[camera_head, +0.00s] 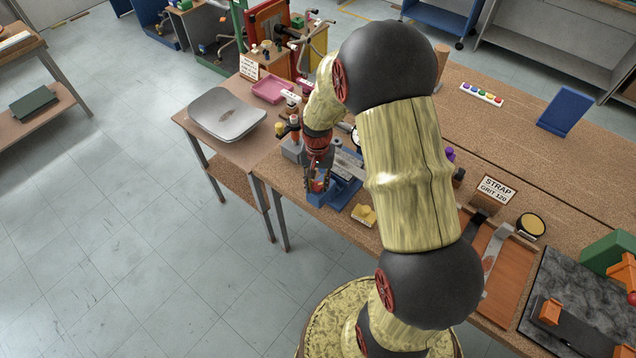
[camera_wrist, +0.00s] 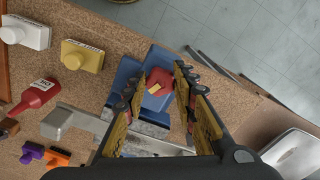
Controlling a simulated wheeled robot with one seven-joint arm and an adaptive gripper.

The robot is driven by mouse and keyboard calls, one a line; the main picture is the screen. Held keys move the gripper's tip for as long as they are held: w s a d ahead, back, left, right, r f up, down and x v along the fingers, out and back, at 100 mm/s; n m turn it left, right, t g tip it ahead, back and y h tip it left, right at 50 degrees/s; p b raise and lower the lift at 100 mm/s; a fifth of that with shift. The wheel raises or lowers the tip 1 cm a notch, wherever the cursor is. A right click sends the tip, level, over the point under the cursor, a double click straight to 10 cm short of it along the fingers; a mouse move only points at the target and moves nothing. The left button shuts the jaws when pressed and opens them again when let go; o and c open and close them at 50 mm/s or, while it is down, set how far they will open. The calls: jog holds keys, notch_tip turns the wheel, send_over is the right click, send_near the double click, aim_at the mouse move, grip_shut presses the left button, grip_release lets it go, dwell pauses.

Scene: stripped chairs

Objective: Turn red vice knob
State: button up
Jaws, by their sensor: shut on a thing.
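The red vice knob (camera_wrist: 158,81) shows in the wrist view between my fingertips, with a small yellow mark on it. My gripper (camera_wrist: 157,92) is shut on the knob, one finger on each side. The vice (camera_wrist: 130,75) is blue with grey metal parts and stands at the bench's front edge. In the head view the blue vice (camera_head: 343,193) shows beside my gripper (camera_head: 318,183), which points down over it. In the head view the knob is mostly hidden by my gripper.
A yellow block (camera_head: 364,215) lies right of the vice. A grey tray (camera_head: 227,114) is on the adjoining table. A strap sign (camera_head: 496,190) stands farther right.

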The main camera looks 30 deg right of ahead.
aim_at(317, 187)
jog(key=shift+s+a+f, duration=0.1)
jog(key=shift+s+a, duration=0.1)
jog(key=o, duration=0.9)
jog(key=shift+a, duration=0.15)
jog(key=shift+o, duration=1.3)
jog(key=shift+w, duration=0.1)
jog(key=shift+d+r, duration=0.2)
jog(key=shift+w+r, duration=0.1)
jog(key=shift+r, duration=0.25)
notch_tip(317, 187, up, 11)
jog(key=shift+n, duration=0.3)
